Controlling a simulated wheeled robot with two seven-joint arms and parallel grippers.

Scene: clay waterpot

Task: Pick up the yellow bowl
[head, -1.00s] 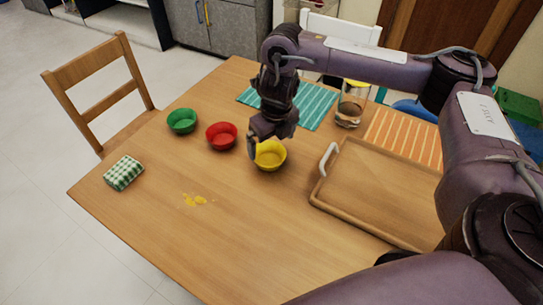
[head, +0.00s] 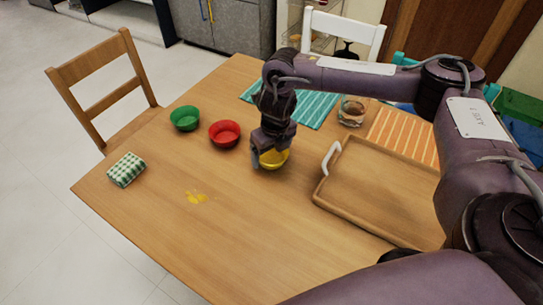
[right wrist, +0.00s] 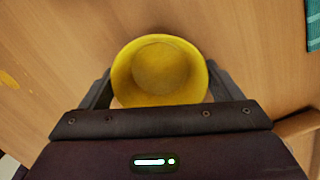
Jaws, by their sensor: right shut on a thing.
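The yellow bowl (head: 277,160) is near the middle of the wooden table, partly hidden by my right gripper (head: 266,156) in the head view. In the right wrist view, the yellow bowl (right wrist: 160,68) sits between the two fingers of my right gripper (right wrist: 160,88), one finger at each side. The gripper is shut on it. I cannot tell whether the bowl is clear of the table. My left gripper is not in view.
A red bowl (head: 225,134) and a green bowl (head: 185,118) stand to the left. A wooden tray (head: 378,190) with a white handle lies to the right. A glass (head: 351,111) stands behind it.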

